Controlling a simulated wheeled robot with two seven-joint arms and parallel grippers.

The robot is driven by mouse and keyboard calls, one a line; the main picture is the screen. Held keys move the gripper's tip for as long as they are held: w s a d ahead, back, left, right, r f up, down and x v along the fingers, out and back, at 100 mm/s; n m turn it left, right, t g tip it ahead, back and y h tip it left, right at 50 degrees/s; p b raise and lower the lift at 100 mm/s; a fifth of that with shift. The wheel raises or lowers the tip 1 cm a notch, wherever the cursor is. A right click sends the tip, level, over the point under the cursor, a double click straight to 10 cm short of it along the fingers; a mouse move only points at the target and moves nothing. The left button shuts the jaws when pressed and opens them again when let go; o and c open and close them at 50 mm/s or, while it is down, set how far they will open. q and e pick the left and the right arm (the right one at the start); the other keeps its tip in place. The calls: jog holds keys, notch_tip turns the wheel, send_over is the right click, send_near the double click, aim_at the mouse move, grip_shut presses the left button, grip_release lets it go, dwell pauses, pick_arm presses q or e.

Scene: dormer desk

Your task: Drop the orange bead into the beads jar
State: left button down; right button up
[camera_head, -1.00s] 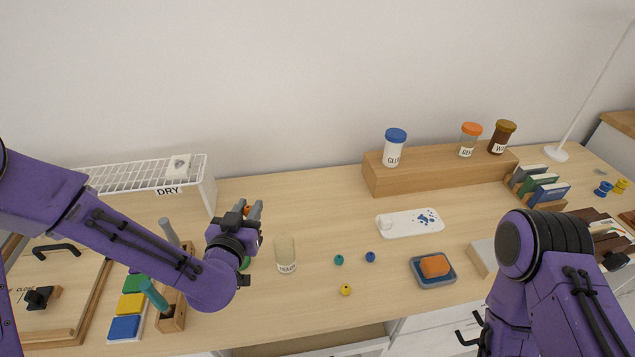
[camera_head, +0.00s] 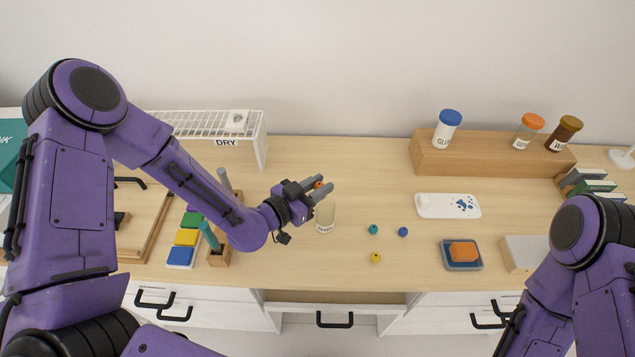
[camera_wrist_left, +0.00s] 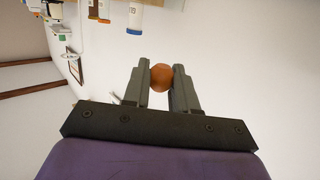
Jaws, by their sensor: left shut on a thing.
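The orange bead (camera_wrist_left: 162,77) is held between the two grey fingertips of my left gripper (camera_wrist_left: 160,80) in the left wrist view. The beads jar (camera_head: 325,215) is a clear, pale, open-looking jar with a white label, upright on the desk. The gripper's fingers overlap the jar's upper left in this view; I cannot tell their height above it. My right gripper is out of view.
Loose teal (camera_head: 373,229), blue (camera_head: 403,232) and yellow (camera_head: 376,258) beads lie right of the jar. A blue tray (camera_head: 462,266) with an orange sponge is farther right. A white drying rack (camera_head: 262,150) and a wooden tool block (camera_head: 219,257) stand left. The desk behind the jar is clear.

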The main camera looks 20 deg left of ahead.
pick_arm(q)
jog(key=c, duration=0.8)
grip_release()
jog(key=shift+s+a, duration=0.2)
jog(key=shift+s, duration=0.1)
jog(key=v, duration=1)
